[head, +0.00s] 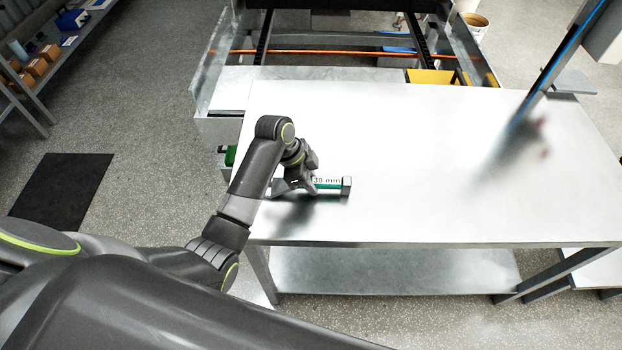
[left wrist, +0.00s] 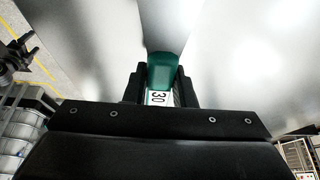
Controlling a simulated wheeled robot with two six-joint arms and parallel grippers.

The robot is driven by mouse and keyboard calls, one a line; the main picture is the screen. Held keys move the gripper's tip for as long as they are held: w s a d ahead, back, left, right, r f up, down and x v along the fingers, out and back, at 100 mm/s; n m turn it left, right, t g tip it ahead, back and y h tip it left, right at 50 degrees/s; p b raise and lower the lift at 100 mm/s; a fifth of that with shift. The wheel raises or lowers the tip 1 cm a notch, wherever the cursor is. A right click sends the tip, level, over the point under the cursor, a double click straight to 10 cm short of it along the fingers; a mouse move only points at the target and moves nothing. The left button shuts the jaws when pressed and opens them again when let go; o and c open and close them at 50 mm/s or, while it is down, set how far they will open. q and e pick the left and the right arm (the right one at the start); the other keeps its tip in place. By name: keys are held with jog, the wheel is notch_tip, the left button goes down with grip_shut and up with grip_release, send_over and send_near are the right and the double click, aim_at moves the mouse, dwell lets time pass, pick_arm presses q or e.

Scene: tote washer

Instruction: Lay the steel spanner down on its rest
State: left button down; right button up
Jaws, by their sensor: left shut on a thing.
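The spanner (head: 328,184) shows in the head view near the left front of the steel table, as a green bar with a white "30 mm" label and a grey block at its right end. My left gripper (head: 305,181) is shut on it, at the left of the label. In the left wrist view the green part (left wrist: 161,72) and the label (left wrist: 157,97) lie between the fingers. A dark shadow lies below the gripper; whether the spanner touches the table I cannot tell. I cannot make out a separate rest. My right gripper is out of view.
The steel table (head: 430,170) is mostly bare to the right, with a blurred dark reflection on it. A post with a blue edge (head: 556,65) stands at its right. A railed conveyor frame (head: 345,45) adjoins the back. A dark mat (head: 62,190) lies on the floor at left.

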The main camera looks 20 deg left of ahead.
pick_arm(q)
jog(key=shift+f, duration=0.15)
jog(key=c, duration=0.6)
grip_release()
jog(key=shift+p+v, duration=4.55)
jog(key=shift+p, duration=0.25)
jog(key=shift+s, duration=0.1)
jog(key=shift+f, duration=0.1)
